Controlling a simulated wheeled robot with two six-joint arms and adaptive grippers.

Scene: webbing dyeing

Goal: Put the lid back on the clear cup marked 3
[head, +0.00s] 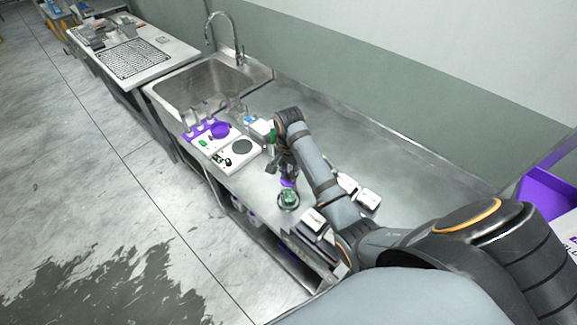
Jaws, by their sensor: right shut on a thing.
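My right gripper (285,176) reaches down over the steel counter, shut on a small purple piece (288,184) that looks like a lid. Just below it in the picture stands a small round cup (289,199) with something green in it. The purple piece is close above the cup; I cannot tell whether they touch. No number on the cup can be read at this size. My left gripper is not in view.
A white panel (239,153) with a dark round plate lies left of the gripper, beside a purple rack (206,131). A sink (195,88) with a tap is farther back. White boxes (313,219) stand right of the cup. The counter's front edge is close.

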